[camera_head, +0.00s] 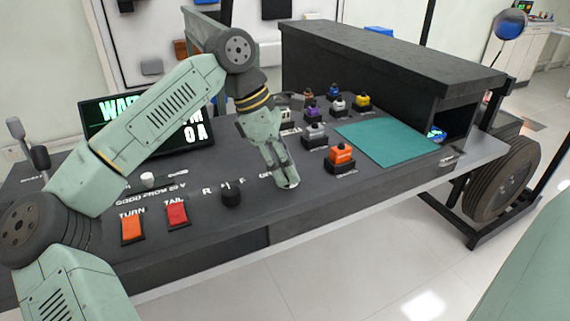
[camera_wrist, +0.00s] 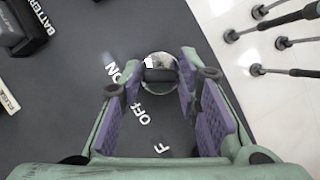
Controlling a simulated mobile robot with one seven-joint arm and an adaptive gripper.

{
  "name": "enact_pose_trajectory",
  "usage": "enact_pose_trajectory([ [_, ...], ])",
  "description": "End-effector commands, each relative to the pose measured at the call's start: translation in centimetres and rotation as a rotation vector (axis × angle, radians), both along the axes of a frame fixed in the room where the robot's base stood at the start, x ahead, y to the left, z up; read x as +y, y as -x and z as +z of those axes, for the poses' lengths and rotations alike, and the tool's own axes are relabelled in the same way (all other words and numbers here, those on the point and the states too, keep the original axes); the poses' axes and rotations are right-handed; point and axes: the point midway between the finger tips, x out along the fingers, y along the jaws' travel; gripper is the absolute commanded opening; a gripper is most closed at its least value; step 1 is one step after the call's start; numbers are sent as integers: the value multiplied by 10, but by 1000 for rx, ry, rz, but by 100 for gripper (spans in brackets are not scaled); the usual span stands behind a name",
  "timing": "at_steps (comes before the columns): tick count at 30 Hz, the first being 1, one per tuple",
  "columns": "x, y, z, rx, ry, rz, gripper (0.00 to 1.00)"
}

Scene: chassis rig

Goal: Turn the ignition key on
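The ignition key (camera_wrist: 160,75) shows in the wrist view as a dark grip on a round, shiny silver lock, with the printed words ON and OFF to its left and below. My gripper (camera_wrist: 159,90) is open, with one purple-padded finger on each side of the key and a narrow gap between. I cannot tell whether either finger touches it. In the head view my gripper (camera_head: 286,182) points down at the front part of the dark panel (camera_head: 320,205), and it hides the key there.
An orange TURN switch (camera_head: 132,229), a red TAIL switch (camera_head: 177,214) and a black knob (camera_head: 231,194) lie left of my gripper. An orange-topped block (camera_head: 341,155) stands to its right, near a green mat (camera_head: 390,143). A screen (camera_head: 150,125) stands behind my arm.

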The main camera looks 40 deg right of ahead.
Motion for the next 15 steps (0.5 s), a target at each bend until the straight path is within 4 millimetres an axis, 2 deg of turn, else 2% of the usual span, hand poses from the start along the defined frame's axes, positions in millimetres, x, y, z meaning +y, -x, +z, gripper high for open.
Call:
enact_pose_trajectory([
  [6,0,0,0,0,-1,1,47],
  [15,1,0,1,0,-1,2,47],
])
